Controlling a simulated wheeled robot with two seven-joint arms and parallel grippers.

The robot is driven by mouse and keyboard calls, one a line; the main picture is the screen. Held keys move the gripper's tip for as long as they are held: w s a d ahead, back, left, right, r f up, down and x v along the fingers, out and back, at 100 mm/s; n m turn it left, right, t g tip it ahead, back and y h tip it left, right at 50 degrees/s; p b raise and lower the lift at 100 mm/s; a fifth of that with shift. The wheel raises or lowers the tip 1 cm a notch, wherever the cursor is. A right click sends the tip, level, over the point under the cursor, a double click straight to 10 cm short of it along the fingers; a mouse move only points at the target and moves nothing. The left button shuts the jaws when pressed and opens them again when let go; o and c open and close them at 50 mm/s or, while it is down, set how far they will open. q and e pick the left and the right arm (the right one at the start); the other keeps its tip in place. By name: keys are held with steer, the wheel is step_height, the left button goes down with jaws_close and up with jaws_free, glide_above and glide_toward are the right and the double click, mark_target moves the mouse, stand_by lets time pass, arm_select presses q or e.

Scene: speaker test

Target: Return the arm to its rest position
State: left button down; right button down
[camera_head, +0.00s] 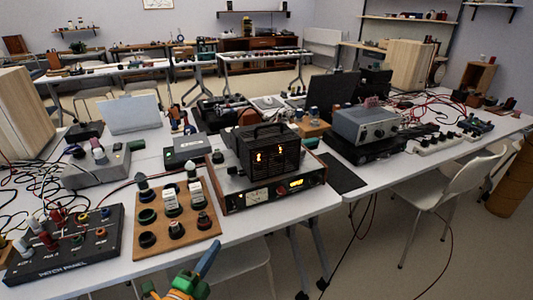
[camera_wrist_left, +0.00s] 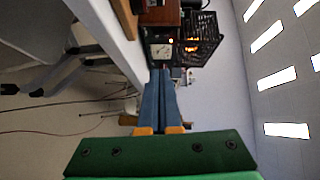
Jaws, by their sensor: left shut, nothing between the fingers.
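My left gripper (camera_head: 207,260) shows at the bottom of the head view, with blue fingers and green and orange parts. It is in front of the table's near edge. In the left wrist view its two blue fingers (camera_wrist_left: 161,85) lie together, shut, with nothing between them. Much of my left arm is outside the head view. My right gripper is not in view.
The white table (camera_head: 110,278) holds a black patch panel (camera_head: 68,245), a wooden board (camera_head: 150,242) with knobs, and a metered amplifier (camera_head: 292,197) under a black caged unit (camera_head: 268,150). A white chair (camera_head: 455,195) stands right. Floor shows in front of the table.

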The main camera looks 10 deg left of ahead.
arm_select(q)
steer(key=s+f+n+g+y+p, duration=0.15)
steer(key=s+f+n+g, duration=0.35)
steer(key=f, duration=0.6)
steer(key=s+f+n+g+y+p, duration=0.1)
steer(key=s+f+n+g+p, duration=0.15)
steer(key=s+f+n, duration=0.45)
steer(key=s+f+n+g, duration=0.2)
steer(key=s+f+g, duration=0.2)
steer(key=s, duration=0.7)
steer(key=s+d+f+n+g+p, duration=0.1)
steer(key=s+f+n+g, duration=0.1)
steer(key=s+f+g, duration=0.3)
steer(key=s+f, duration=0.3)
steer(key=s, duration=0.4)
steer(key=shift+d+n+p, duration=0.25)
steer(key=shift+n+p, duration=0.05)
